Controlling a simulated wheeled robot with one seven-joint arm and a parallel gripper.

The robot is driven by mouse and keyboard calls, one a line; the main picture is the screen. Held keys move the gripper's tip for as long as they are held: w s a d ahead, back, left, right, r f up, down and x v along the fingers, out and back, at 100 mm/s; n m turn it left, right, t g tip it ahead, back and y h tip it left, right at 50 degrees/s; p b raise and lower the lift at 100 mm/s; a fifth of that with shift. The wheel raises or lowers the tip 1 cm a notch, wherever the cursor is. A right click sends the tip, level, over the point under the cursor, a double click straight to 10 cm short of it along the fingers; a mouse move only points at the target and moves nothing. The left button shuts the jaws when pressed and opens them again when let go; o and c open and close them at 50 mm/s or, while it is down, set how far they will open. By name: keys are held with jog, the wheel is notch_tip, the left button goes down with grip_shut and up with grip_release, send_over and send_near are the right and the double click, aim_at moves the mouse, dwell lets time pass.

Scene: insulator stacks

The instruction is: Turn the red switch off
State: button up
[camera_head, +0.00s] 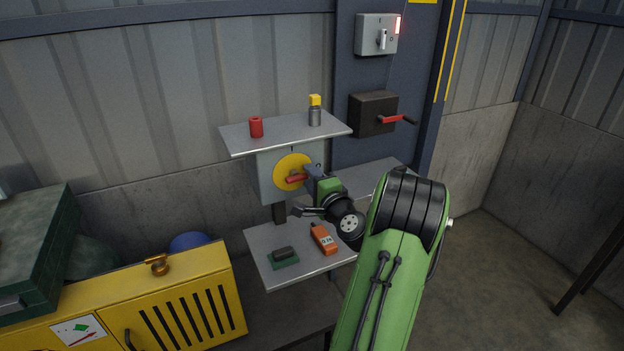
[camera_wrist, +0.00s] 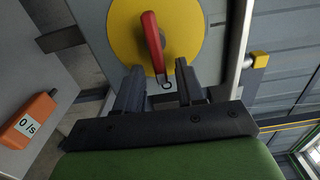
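The red switch is a red handle (camera_head: 297,179) on a round yellow plate (camera_head: 284,172), fixed to a grey box under the upper shelf. In the head view the handle lies nearly level, its free end to the right. The handle also shows in the wrist view (camera_wrist: 153,42), its tip near a small dark ring-shaped mark (camera_wrist: 166,86). My gripper (camera_head: 312,180) is just right of the switch. In the wrist view my gripper (camera_wrist: 158,82) is open, with the handle's tip between its fingertips and gaps on both sides.
A red cylinder (camera_head: 256,127) and a yellow-capped bottle (camera_head: 315,111) stand on the upper shelf. An orange meter (camera_head: 323,239) lies on the lower shelf. A black box with a red crank (camera_head: 397,119) and a grey lever box (camera_head: 370,36) hang at right.

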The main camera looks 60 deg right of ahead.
jog(key=b+v, duration=0.4)
jog(key=v, duration=1.1)
jog(key=shift+s+a, duration=0.2)
jog(key=shift+s, duration=0.1)
